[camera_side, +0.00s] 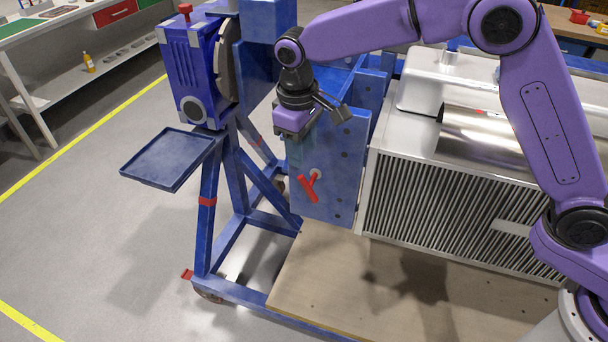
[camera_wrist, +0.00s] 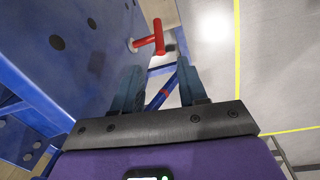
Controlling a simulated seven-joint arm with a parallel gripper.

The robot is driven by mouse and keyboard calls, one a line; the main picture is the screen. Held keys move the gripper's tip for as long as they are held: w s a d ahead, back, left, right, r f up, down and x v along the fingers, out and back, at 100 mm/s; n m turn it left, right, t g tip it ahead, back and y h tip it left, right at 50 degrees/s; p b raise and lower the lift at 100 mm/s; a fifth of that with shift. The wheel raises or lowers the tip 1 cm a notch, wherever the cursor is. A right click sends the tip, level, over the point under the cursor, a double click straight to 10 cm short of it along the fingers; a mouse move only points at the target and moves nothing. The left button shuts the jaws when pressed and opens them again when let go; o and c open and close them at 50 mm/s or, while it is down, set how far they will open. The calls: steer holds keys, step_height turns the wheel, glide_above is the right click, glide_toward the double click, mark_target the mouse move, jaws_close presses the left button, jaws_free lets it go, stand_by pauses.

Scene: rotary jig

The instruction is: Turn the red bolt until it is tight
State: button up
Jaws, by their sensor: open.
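The red bolt (camera_side: 308,187) has a T-shaped red handle on a short shaft and sticks out of the face of a blue plate (camera_side: 345,170) with holes. In the wrist view the bolt (camera_wrist: 150,41) shows beyond the fingertips, near the top centre. My gripper (camera_side: 295,150) points down in front of the plate, above and slightly left of the bolt in the side view. In the wrist view my gripper (camera_wrist: 160,72) has its two fingers apart with nothing between them. The fingers are apart from the bolt. The fingers blend with the blue plate in the side view.
The plate belongs to a blue wheeled frame (camera_side: 207,240) with a blue tray (camera_side: 165,160) at its left. A ribbed grey-white unit (camera_side: 440,200) stands right of the plate. A wooden board (camera_side: 400,290) lies below. The space in front of the bolt looks clear.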

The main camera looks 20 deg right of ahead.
mark_target(304, 179)
steer(key=f, duration=0.8)
steer(key=shift+w+d+f, duration=0.25)
steer(key=shift+d+f, duration=0.05)
steer(key=shift+d, duration=0.05)
jaws_close()
